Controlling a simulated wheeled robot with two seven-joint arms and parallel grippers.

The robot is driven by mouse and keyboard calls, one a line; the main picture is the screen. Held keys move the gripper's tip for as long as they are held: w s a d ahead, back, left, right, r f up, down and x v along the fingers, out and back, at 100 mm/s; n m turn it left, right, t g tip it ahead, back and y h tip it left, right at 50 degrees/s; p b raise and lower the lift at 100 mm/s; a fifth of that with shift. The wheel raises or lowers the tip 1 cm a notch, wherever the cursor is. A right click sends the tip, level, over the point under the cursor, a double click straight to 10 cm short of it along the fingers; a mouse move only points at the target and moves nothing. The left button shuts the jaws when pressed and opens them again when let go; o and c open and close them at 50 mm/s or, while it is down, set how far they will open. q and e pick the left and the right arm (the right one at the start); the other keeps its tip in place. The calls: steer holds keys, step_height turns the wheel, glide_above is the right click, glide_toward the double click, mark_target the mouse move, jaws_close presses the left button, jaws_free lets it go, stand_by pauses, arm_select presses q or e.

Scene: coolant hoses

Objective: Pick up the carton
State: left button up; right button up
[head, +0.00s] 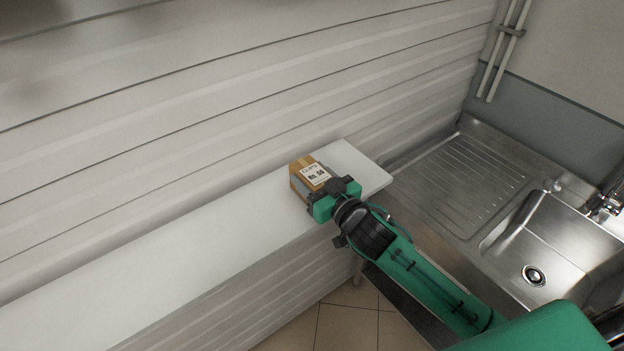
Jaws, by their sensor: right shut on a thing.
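The carton (299,168) is a small brown box with a white printed label on top. It is at the right end of a long white shelf, close to the wall side. My right gripper (318,190), green and black, reaches in from the lower right and is shut on the carton. The gripper covers the carton's near right side. I cannot tell whether the carton touches the shelf or is slightly above it. My left gripper does not show.
The white shelf (190,250) is clear to the left of the carton. A ribbed pale wall (200,120) runs behind it. A steel sink (540,245) with a drainboard (458,178) and a tap (606,203) stands at the right. Tiled floor (345,325) shows below.

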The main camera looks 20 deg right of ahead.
mark_target(312, 171)
step_height(312, 171, up, 20)
steer(key=b, duration=0.2)
steer(key=shift+f+b, duration=0.15)
steer(key=shift+b, duration=0.25)
step_height(312, 171, up, 3)
steer(key=p, duration=0.3)
stand_by(0.4)
